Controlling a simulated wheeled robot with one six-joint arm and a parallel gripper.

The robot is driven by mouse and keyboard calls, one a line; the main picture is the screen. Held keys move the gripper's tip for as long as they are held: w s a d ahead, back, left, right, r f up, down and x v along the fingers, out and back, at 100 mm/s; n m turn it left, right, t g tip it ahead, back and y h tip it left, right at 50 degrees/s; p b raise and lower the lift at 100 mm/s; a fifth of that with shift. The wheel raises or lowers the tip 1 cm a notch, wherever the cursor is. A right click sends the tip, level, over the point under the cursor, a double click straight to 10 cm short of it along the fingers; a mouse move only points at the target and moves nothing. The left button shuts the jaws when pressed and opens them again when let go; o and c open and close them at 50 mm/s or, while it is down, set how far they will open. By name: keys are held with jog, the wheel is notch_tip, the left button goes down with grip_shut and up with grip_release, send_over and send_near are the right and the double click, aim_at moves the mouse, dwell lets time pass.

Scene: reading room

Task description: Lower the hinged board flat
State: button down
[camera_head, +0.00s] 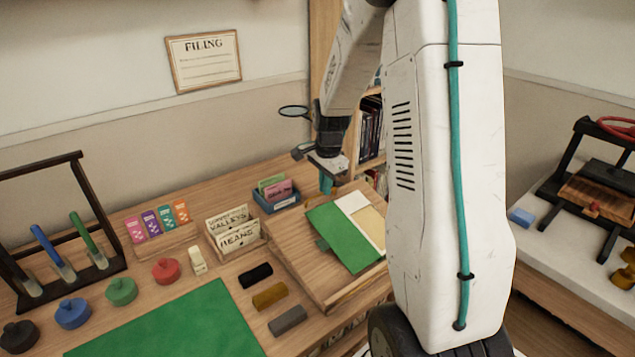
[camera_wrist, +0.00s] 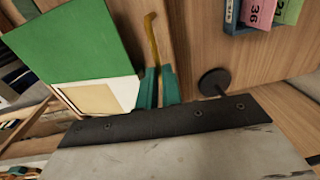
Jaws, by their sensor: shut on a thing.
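The hinged board (camera_head: 292,258) is a wooden panel on the table, right of centre in the head view; it looks tilted, though its exact angle is hard to tell. A green sheet (camera_head: 340,237), a white sheet and a tan sheet lie on it. My gripper (camera_head: 326,186) is at the board's far edge, pointing down. In the wrist view its teal fingers (camera_wrist: 158,88) are closed around the lower end of a thin brass-coloured bar (camera_wrist: 153,38), beside the board's bare wood (camera_wrist: 128,14). How the bar joins the board is not clear.
A blue tray (camera_head: 271,205) with coloured cards stands close left of my gripper. Card boxes (camera_head: 235,232), dark, brown and grey blocks (camera_head: 270,295) and a green mat (camera_head: 170,330) lie left of the board. A shelf (camera_head: 370,130) of books stands behind.

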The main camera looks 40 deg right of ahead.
aim_at(319, 199)
jog(key=w+f+g, duration=0.1)
jog(key=f, duration=0.1)
jog(key=w+f, duration=0.1)
jog(key=f, duration=0.1)
jog(key=f+g, duration=0.1)
jog(key=f, duration=0.1)
jog(key=shift+w+g, duration=0.3)
jog(key=shift+w, duration=0.1)
jog(key=shift+f+g, duration=0.3)
jog(key=shift+f, duration=0.2)
jog(key=c, duration=1.6)
grip_release()
jog(key=shift+w+f, duration=0.1)
jog(key=shift+f, duration=0.05)
jog(key=shift+o, duration=0.2)
jog(key=shift+d, duration=0.1)
jog(key=v, duration=0.8)
